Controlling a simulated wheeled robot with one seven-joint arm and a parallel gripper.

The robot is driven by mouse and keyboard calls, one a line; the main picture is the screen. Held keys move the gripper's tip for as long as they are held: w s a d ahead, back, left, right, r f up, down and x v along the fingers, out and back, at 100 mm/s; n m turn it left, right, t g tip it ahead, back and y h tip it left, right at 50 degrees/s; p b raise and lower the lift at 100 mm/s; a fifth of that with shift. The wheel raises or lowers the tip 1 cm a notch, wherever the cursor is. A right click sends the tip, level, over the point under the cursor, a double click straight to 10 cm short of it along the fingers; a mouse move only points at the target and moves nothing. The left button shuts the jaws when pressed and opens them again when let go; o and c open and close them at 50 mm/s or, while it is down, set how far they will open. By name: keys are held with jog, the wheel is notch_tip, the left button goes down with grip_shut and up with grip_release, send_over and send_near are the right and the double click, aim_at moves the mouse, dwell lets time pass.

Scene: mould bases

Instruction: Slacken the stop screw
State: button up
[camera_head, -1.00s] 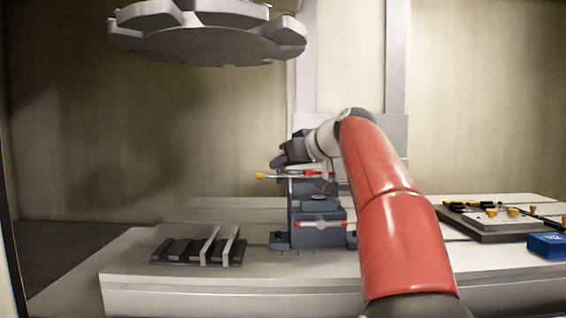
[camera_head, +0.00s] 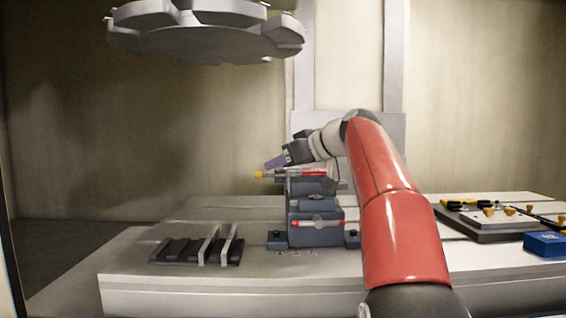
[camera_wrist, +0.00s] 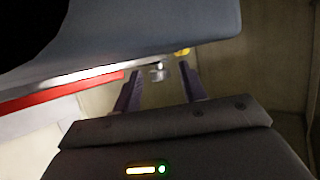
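The blue-grey mould base (camera_head: 316,224) stands on the table near the middle of the head view. A bar with a red section (camera_head: 312,173) and a yellow end (camera_head: 259,175) lies across its top. In the wrist view a small silver screw head (camera_wrist: 158,73) sticks out below the blue-grey body (camera_wrist: 150,30), near the yellow end (camera_wrist: 182,52); I cannot be sure it is the stop screw. My gripper (camera_head: 275,162) is just above the bar's left part, fingers pointing left. Its purple fingers (camera_wrist: 160,84) are apart, with the screw head seen between their tips, not gripped.
A dark slotted rack (camera_head: 178,250) with light bars stands at the left of the table. A plate with yellow knobs (camera_head: 490,220) and a blue box (camera_head: 545,244) are at the right. A large grey disc (camera_head: 205,40) hangs above.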

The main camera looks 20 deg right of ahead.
jog(key=v, duration=0.7)
jog(key=shift+s+d+r, duration=0.1)
jog(key=shift+s+d, duration=0.05)
jog(key=shift+s, duration=0.2)
